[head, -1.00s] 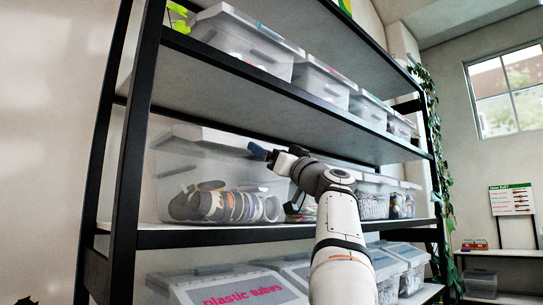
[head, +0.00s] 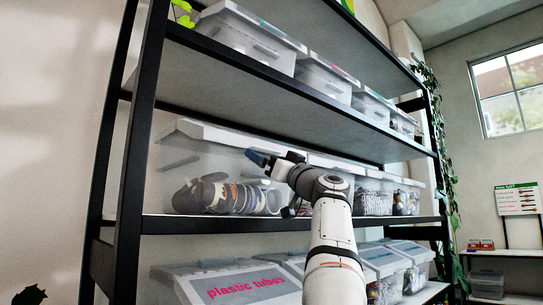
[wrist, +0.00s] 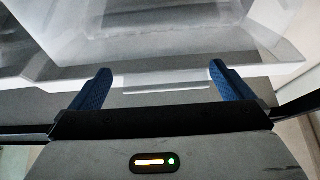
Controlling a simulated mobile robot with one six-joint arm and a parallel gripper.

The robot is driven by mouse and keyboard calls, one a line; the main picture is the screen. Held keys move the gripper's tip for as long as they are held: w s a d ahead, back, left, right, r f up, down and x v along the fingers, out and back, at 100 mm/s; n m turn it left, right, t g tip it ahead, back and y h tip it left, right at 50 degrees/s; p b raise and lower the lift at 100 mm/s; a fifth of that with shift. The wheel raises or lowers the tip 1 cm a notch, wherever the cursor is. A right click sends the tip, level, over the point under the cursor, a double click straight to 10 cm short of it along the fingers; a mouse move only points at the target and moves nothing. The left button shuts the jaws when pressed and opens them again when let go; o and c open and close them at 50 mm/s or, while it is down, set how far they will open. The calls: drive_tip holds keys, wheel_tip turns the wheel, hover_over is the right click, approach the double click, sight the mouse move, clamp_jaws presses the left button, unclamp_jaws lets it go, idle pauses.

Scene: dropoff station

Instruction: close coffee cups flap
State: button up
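The clear bin of coffee cups (head: 180,160) stands at the left end of the middle shelf in the head view. Paper cups (head: 227,197) lie nested on their sides inside it. Its pale flap (head: 225,133) lies across the top; I cannot tell whether it is fully seated. My gripper (head: 267,165) is at the bin's front right, with a blue fingertip just below the flap's edge. In the wrist view my gripper (wrist: 160,82) is open, its blue fingers wide apart. A pale bin edge with a tab (wrist: 165,86) shows between and beyond them. Contact is unclear.
More lidded bins (head: 375,195) stand to the right on the same shelf. A bin labelled "plastic tubes" (head: 190,290) is on the shelf below. The shelf above (head: 270,85) holds further bins. A black shelf post (head: 133,180) stands at the left.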

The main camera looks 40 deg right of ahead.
drive_tip(key=b+v, duration=0.3)
drive_tip(key=v, duration=0.5)
drive_tip(key=shift+s+r, duration=0.1)
drive_tip(key=shift+s, duration=0.05)
idle(0.5)
